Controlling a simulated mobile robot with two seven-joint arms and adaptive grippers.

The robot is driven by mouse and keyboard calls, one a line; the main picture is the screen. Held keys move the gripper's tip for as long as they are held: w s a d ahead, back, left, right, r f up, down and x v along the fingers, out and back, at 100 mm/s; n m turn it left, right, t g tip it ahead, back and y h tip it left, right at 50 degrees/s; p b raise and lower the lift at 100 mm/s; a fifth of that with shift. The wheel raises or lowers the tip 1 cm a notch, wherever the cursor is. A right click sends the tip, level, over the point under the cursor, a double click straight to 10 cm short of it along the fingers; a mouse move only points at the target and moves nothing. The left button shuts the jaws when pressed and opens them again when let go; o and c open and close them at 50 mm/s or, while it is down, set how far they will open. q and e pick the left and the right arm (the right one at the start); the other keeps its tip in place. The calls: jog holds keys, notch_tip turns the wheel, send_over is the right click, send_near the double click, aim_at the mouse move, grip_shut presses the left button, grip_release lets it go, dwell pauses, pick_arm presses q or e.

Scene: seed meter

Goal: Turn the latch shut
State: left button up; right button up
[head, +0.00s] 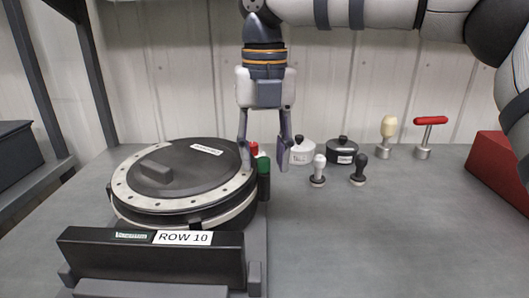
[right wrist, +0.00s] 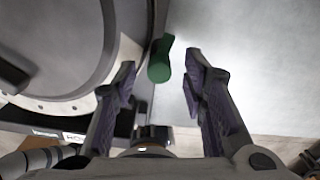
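The seed meter (head: 125,180) is a round unit with a pale perforated rim and a dark lid, at the left of the table in the head view. A green handle (head: 264,178), which looks like the latch's grip, stands at its right edge, with a red knob (head: 253,148) just behind. My right gripper (head: 264,166) points down over the handle, fingers spread. In the right wrist view the green handle (right wrist: 160,64) lies between the open fingertips (right wrist: 161,66), with gaps on both sides. My left gripper is not in view.
A dark block with a ROW 10 label (head: 150,258) stands in front of the meter. White and black lidded pots (head: 341,150), several knobbed tools (head: 358,170) and a red-handled tool (head: 424,140) stand behind right. A red box (head: 498,170) is far right. The front right table is clear.

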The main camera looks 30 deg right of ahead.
jog(key=shift+f, duration=0.15)
grip_shut()
